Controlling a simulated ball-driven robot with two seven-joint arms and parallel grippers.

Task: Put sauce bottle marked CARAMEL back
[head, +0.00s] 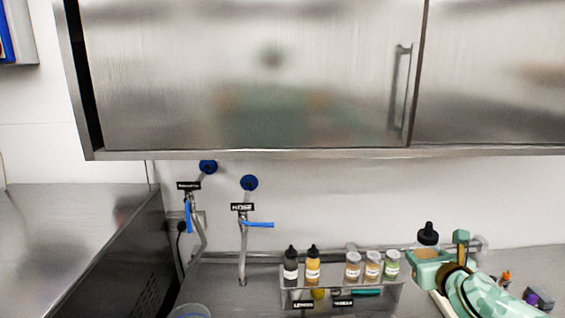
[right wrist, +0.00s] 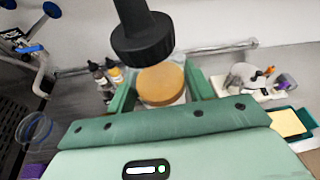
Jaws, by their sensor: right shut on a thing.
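A clear squeeze bottle (head: 428,233) with a black nozzle cap and tan contents stands upright in my right gripper (head: 440,262), which is shut on it. In the right wrist view its black cap (right wrist: 145,38) and tan contents (right wrist: 162,84) show between the green fingers. Its label is hidden, so I cannot read a name. A metal rack (head: 285,272) stands on the counter, left of the gripper. It holds a dark bottle (head: 290,266) and a yellow bottle (head: 313,265) side by side at its left. My left gripper is not in view.
Several small jars (head: 372,266) fill the rack's right part. Black labels, one apparently reading LEMON (head: 303,305), are on its front. A steel cabinet (head: 250,80) hangs above. Taps with blue handles (head: 258,225) stand left of the rack. A white board with small items (right wrist: 262,88) lies right of the bottle.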

